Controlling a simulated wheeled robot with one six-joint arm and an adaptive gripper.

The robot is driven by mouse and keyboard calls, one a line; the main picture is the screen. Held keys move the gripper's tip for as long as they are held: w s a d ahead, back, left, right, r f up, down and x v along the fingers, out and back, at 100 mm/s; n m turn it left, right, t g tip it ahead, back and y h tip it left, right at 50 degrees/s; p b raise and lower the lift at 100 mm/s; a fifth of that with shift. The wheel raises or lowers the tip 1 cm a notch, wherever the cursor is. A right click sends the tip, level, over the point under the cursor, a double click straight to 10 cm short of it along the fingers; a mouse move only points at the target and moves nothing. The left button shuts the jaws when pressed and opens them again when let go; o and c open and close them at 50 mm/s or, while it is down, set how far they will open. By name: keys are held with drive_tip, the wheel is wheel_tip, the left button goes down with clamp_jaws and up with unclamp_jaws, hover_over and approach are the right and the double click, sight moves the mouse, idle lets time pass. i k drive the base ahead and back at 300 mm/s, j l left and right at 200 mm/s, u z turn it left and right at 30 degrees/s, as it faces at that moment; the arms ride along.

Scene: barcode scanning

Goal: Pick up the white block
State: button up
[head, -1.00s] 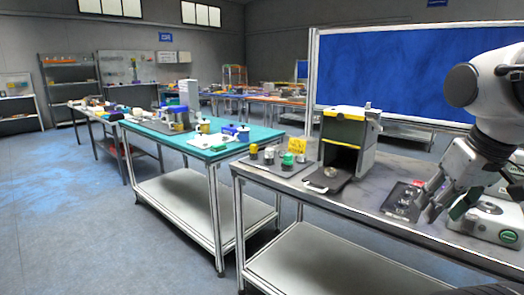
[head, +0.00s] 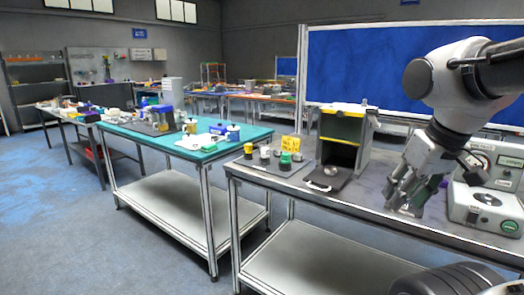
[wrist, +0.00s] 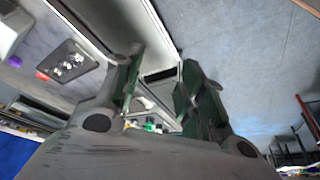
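I cannot single out the white block with certainty. A small white piece (head: 217,129) lies beside a blue item on the teal table, but its shape is too small to tell. A pale piece (head: 264,152) stands among small parts on the grey table, with a yellow-topped and a green one near it. My gripper (head: 408,193) hangs at the grey table's front edge, right of these pieces and well apart from them. In the wrist view my gripper (wrist: 160,75) has its two dark green fingers spread, with nothing between them.
A black and yellow box-like stand (head: 343,130) is on the grey table (head: 300,187), left of my gripper. A pale instrument (head: 490,195) stands to its right. The teal table (head: 140,128) is further left, with open floor (head: 60,220) in front.

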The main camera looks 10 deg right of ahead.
sight(264, 152)
drive_tip(key=i+j+u, duration=0.1)
drive_tip(key=i, duration=0.4)
drive_tip(key=i+j, duration=0.25)
drive_tip(key=i, duration=0.2)
drive_tip(key=i+j+u, duration=0.15)
drive_tip(key=i, duration=0.35)
